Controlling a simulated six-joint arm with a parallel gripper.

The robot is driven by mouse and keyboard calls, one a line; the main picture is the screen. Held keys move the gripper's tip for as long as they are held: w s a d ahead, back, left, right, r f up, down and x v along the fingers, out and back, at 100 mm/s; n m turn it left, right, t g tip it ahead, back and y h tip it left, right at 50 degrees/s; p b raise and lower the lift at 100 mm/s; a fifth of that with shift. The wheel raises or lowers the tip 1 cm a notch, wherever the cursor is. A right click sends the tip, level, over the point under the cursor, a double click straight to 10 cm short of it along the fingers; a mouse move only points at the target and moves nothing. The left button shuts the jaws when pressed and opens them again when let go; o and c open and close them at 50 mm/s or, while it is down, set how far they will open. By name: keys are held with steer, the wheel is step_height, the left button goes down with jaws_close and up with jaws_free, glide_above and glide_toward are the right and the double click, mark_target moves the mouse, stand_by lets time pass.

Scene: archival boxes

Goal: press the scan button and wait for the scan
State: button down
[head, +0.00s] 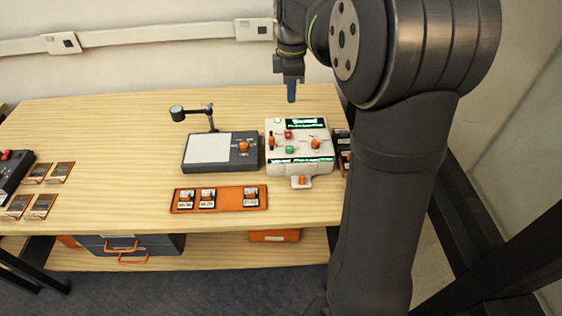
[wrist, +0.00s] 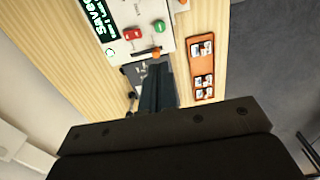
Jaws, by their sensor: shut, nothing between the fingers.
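The scanner console (head: 300,150) is a pale box at the right of the table, with a green button (head: 290,149), a red button (head: 288,134), an orange knob and lit green displays. In the wrist view the same green button (wrist: 159,26) and red button (wrist: 132,34) show beside a display (wrist: 95,15) that seems to read "Saved". Which button is the scan button I cannot read. My gripper (head: 291,97) is shut and empty, pointing down in the air above the back of the console. Its blue-grey fingers also show in the wrist view (wrist: 156,85).
A document stand (head: 208,150) with a pale plate and a camera arm is left of the console. An orange tray (head: 231,199) with 3 small cartridges lies in front. Several cards (head: 38,190) lie at the far left. Dark boxes (head: 342,140) stand right of the console.

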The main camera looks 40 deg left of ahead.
stand_by(0.5)
steer(key=n+t, duration=0.7)
steer(key=n, duration=1)
glide_above(288, 149)
step_height(288, 149, down, 7)
steer(key=shift+h, duration=0.3)
steer(key=shift+f, duration=0.15)
steer(key=shift+f, duration=4.25)
steer(key=shift+f, duration=0.15)
steer(key=shift+f, duration=0.3)
